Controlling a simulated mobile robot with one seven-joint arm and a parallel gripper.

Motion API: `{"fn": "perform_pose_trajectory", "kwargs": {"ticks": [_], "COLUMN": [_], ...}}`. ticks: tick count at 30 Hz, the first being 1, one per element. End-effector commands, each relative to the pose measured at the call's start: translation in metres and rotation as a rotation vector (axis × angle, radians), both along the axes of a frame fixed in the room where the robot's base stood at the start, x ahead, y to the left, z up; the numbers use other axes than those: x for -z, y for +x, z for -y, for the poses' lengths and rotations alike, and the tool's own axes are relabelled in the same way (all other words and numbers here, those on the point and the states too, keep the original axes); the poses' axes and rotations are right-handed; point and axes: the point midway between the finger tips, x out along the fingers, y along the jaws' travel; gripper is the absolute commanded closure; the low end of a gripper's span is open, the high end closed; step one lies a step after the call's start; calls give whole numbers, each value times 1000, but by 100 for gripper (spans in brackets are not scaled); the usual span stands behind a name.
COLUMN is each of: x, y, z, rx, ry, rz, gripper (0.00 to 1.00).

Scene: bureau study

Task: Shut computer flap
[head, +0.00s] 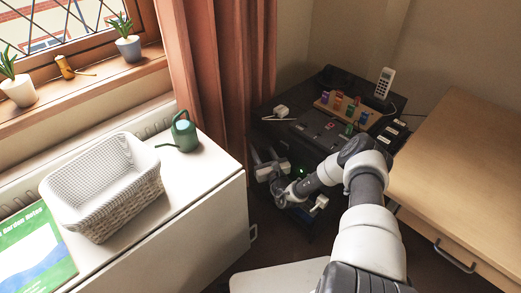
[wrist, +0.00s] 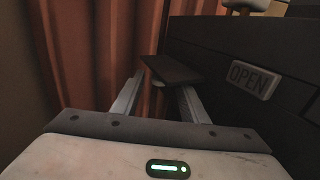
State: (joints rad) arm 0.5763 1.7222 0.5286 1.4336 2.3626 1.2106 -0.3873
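The computer is a dark box (head: 300,128) in the corner, with its top covered in small items. In the wrist view its dark side wall (wrist: 225,55) fills the right, with a pale OPEN label or button (wrist: 253,80). A dark flat flap (wrist: 172,70) sticks out from that wall, close to my fingertips. My gripper (head: 262,162) is beside the computer's left side in the head view. In the wrist view its two fingers (wrist: 158,88) are wide apart, with the flap at or just beyond their tips. I cannot tell whether they touch it.
A wooden block with coloured pieces (head: 341,107), a white handset (head: 384,83) and a white plug (head: 279,113) are on the computer. A wooden desk (head: 460,150) stands right. A white cabinet (head: 205,190) with a basket (head: 105,185) and watering can (head: 184,132) stands left. A curtain (head: 225,75) hangs behind.

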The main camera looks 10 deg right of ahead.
Motion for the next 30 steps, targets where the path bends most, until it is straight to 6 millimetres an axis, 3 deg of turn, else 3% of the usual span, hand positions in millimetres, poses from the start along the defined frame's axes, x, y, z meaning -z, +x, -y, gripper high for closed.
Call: {"fn": "perform_pose_trajectory", "kwargs": {"ticks": [3,10,20,30], "x": [0,0,-4,-18], "y": [0,0,-1,-4], "z": [0,0,-1,-4], "rx": [0,0,0,2], "ry": [0,0,36,226], "rz": [0,0,-25,-154], "gripper": [62,100,100,100]}}
